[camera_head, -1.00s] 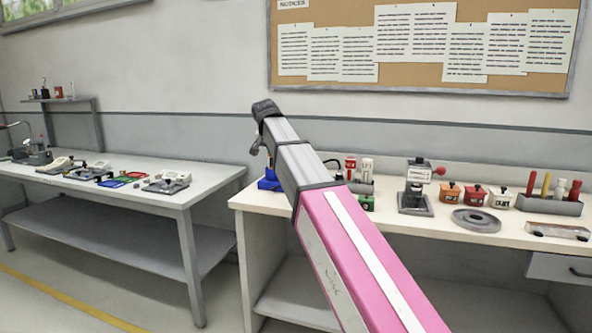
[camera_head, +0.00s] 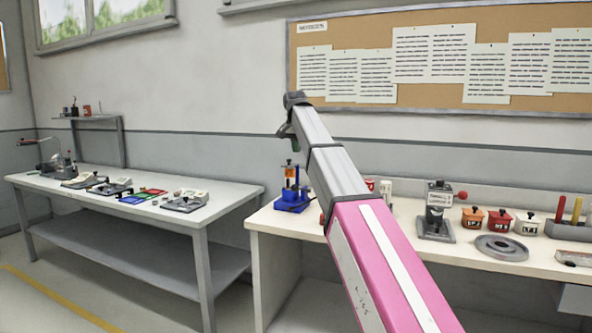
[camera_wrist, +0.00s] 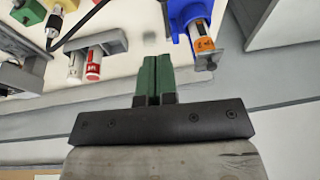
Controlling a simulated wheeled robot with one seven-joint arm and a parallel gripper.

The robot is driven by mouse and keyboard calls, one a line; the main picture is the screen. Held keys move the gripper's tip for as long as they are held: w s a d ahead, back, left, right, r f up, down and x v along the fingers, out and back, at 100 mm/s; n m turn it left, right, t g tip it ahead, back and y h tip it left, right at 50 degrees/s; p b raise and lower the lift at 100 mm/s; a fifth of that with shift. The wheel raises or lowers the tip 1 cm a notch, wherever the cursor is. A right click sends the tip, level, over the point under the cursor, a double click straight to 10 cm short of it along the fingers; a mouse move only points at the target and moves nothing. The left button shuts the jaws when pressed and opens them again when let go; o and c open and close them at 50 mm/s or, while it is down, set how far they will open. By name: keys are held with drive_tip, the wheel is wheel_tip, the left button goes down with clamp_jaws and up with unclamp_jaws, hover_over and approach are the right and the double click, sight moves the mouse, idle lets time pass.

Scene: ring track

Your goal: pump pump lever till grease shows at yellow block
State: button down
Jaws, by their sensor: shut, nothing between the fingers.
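My gripper (camera_wrist: 152,80) shows in the wrist view with its two green fingers pressed together, empty. In the head view my gripper (camera_head: 289,135) is at the raised end of my arm, above the right bench's left end in the picture. A blue stand with an orange cylinder (camera_head: 292,190) sits on that bench below it; a blue device with an orange label (camera_wrist: 201,38) shows at the top of the wrist view, apart from the fingers.
Red and white cylinders (camera_wrist: 90,65) lie left of the fingers in the wrist view. The right bench also holds a grey stand with a red knob (camera_head: 438,215), small pots (camera_head: 500,221) and a grey disc (camera_head: 501,247). A floor gap separates it from the left bench (camera_head: 150,230).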

sight(295, 185)
drive_tip(key=x, duration=1.2)
drive_tip(key=shift+s+a+f, duration=0.2)
drive_tip(key=shift+s+a, duration=0.1)
drive_tip(key=shift+s, duration=0.05)
drive_tip(key=shift+a+f, duration=0.15)
drive_tip(key=shift+f, duration=0.5)
drive_tip(key=shift+w, duration=0.1)
drive_tip(key=shift+f, duration=0.1)
drive_tip(key=shift+s+a+f+t, duration=0.1)
drive_tip(key=shift+s+f+t, duration=0.2)
drive_tip(key=shift+s+f, duration=0.2)
drive_tip(key=f+t, duration=0.1)
drive_tip(key=f, duration=0.1)
drive_tip(key=s+f+t+h, duration=0.1)
drive_tip(key=f, duration=0.2)
drive_tip(key=f+t, duration=0.1)
drive_tip(key=f, duration=0.2)
drive_tip(key=shift+s+a+f+t, duration=0.15)
drive_tip(key=shift+s+a+t, duration=0.15)
drive_tip(key=shift+s+a, duration=0.05)
drive_tip(key=shift+s+f, duration=0.1)
drive_tip(key=shift+f, duration=0.35)
